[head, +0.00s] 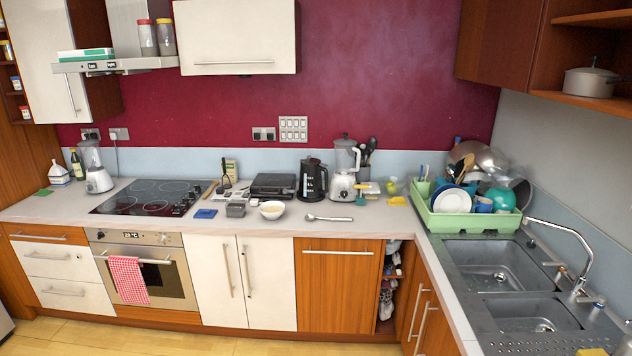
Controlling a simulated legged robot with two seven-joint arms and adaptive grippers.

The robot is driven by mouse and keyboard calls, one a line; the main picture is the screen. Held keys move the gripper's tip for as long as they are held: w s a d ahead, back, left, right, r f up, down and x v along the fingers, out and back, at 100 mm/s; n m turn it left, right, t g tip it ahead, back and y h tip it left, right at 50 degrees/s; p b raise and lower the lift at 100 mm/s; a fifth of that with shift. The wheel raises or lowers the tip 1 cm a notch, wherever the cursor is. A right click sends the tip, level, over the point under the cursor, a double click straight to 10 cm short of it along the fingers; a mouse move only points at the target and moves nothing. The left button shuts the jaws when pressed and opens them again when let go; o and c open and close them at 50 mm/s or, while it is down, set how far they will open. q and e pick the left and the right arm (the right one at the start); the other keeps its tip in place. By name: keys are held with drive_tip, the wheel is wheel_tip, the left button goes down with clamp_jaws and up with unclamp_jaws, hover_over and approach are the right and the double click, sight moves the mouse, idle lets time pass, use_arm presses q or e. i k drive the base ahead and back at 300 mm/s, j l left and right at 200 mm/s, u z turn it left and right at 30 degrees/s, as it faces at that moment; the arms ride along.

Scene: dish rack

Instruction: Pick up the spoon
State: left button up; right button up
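A metal spoon (330,218) lies flat on the worktop near its front edge in the head view. Its round end is at the left and its handle runs to the right. The spoon looks fully visible, with nothing on top of it. A cream bowl (272,210) stands just to its left, apart from it. Neither of my grippers shows in the head view.
A black kettle (313,180) and a blender (343,185) stand behind the spoon. A green dish rack (470,223) full of dishes stands to the right, by the sink (490,266). The hob (148,197) is at the left. The worktop right around the spoon is clear.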

sight(309, 216)
drive_tip(key=i, duration=2.15)
